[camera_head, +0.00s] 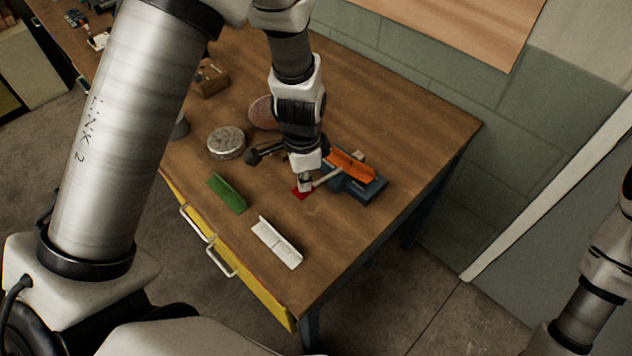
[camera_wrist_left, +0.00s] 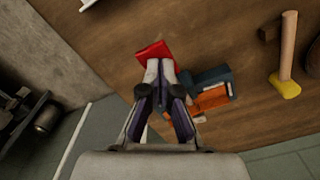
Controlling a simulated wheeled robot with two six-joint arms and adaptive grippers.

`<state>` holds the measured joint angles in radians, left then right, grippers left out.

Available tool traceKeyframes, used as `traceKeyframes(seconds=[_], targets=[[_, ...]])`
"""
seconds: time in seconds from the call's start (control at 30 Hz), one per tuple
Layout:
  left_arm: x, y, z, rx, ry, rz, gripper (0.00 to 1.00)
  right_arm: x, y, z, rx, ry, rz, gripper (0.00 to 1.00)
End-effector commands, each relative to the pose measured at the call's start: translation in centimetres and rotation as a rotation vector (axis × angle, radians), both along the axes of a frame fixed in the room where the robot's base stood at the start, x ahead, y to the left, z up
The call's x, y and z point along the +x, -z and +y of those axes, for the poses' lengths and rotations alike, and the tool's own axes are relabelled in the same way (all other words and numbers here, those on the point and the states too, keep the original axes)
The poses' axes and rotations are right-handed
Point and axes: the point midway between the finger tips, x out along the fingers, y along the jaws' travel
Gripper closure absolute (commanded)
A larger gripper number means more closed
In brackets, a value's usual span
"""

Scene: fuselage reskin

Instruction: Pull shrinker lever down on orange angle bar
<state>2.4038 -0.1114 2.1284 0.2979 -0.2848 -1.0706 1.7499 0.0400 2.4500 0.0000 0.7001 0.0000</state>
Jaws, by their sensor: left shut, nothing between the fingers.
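The dark blue shrinker (camera_head: 366,190) stands on the wooden table near its right edge, with the orange angle bar (camera_head: 352,165) in its top. A pale lever (camera_head: 328,177) slants from the shrinker down to the left, ending beside my left gripper (camera_head: 305,185). My left gripper points down and is shut and empty; I cannot tell whether it touches the lever. In the left wrist view, its fingertips (camera_wrist_left: 161,70) are left of the shrinker (camera_wrist_left: 213,76) and orange bar (camera_wrist_left: 211,99). A red piece (camera_wrist_left: 155,51) lies just beyond them, partly hidden. My right gripper is out of view.
A green angle bar (camera_head: 228,193) and a white angle bar (camera_head: 276,243) lie along the table's front. A round grey block (camera_head: 227,142) stands further left. A mallet with a yellow end (camera_wrist_left: 284,86) shows in the left wrist view. The table's front right corner is clear.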

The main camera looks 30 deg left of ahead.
Motion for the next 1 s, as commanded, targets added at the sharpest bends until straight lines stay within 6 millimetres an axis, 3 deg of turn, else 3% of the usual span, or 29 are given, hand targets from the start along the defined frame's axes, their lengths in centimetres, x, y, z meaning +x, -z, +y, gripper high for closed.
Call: traceKeyframes(seconds=[0.87, 1.0], targets=[[0.0, 4.7, 0.0, 0.001, 0.0, -0.001, 1.0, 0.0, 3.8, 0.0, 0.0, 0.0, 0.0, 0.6], [0.0, 4.4, 0.0, 0.0, 0.0, -0.001, 1.0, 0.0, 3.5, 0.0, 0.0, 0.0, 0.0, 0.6]])
